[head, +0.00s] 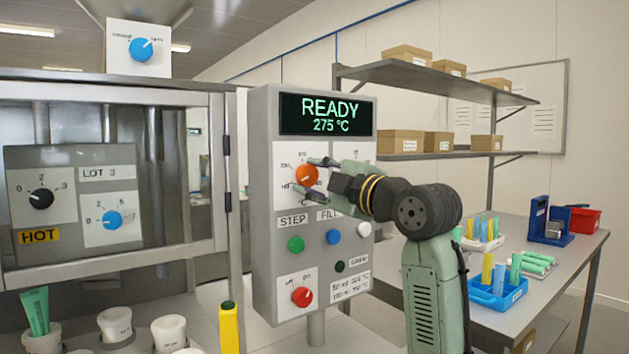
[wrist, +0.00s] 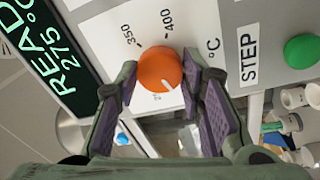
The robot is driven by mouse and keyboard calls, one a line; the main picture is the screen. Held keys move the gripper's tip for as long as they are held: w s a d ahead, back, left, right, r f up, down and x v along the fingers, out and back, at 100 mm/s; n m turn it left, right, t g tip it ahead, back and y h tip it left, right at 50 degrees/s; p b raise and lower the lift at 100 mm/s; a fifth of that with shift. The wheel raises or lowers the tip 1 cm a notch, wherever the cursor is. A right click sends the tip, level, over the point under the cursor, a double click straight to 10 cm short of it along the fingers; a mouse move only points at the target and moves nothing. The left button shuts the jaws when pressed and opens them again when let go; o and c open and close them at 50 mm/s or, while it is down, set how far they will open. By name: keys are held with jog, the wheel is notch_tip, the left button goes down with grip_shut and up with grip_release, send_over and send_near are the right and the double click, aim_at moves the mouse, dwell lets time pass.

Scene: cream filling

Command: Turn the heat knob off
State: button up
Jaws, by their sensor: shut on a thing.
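The orange heat knob (head: 306,175) is on a white dial plate on the grey control panel, below a display reading READY 275 °C. In the wrist view the orange knob (wrist: 158,68) sits between the two purple-padded fingers of my gripper (wrist: 161,74), which is shut on it. Its white pointer mark points down and slightly right in that view, towards small print too small to read. The marks 350 and 400 lie on the far side of the knob. In the head view my gripper (head: 307,176) reaches in from the right, one finger above and one below the knob.
Green (head: 296,244), blue (head: 333,237) and white (head: 364,229) buttons sit below the dial, with a red knob (head: 302,297) lower down. A machine with a HOT label (head: 39,236) stands left. A side table (head: 525,296) with tubes is right.

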jog(key=shift+n, duration=1.2)
jog(key=o, duration=1.1)
jog(key=shift+o, duration=0.2)
jog(key=shift+s, duration=0.1)
jog(key=v, duration=1.2)
jog(key=shift+d, duration=0.15)
